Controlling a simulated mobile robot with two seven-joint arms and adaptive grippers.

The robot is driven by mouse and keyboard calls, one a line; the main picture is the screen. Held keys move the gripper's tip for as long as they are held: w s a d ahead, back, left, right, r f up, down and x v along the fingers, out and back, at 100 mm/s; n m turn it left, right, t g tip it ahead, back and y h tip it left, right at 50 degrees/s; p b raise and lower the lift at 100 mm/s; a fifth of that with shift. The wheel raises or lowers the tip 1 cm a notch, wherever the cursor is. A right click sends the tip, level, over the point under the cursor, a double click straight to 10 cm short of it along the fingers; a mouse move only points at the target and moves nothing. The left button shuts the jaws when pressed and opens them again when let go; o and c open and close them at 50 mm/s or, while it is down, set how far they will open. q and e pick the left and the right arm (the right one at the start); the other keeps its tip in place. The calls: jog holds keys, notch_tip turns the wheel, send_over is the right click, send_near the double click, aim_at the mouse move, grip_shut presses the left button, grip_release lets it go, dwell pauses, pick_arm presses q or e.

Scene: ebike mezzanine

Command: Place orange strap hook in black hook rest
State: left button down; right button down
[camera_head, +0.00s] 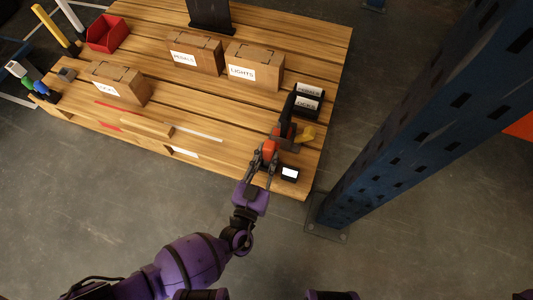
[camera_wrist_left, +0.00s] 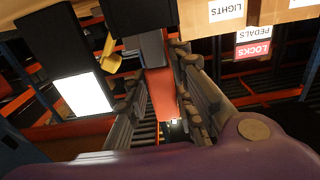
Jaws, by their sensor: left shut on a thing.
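My left gripper (camera_head: 266,163) is at the near right part of the wooden pallet table. It is shut on an orange piece, apparently the orange strap hook (camera_head: 269,149). In the left wrist view the orange strap hook (camera_wrist_left: 162,94) stands between the two fingers (camera_wrist_left: 168,105). Just beyond it are a black and red item (camera_head: 286,124) and a yellow hook-shaped piece (camera_head: 307,134). A small black block with a white face (camera_head: 290,174) sits to the right of the gripper. I cannot tell which black part is the hook rest. My right gripper is not in view.
Cardboard boxes labelled LIGHTS (camera_head: 255,69) and PEDALS (camera_head: 196,55) stand farther back on the pallet table (camera_head: 185,105). Black labelled bins (camera_head: 308,98) lie beyond the gripper. A blue rack post (camera_head: 400,130) rises at the right. A red bin (camera_head: 107,34) is far left.

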pick_arm(q)
jog(key=shift+f, duration=0.75)
dwell(0.3)
jog(key=c, duration=1.4)
grip_release()
jog(key=shift+c, duration=0.2)
jog(key=shift+f, duration=0.1)
jog(key=v, duration=1.2)
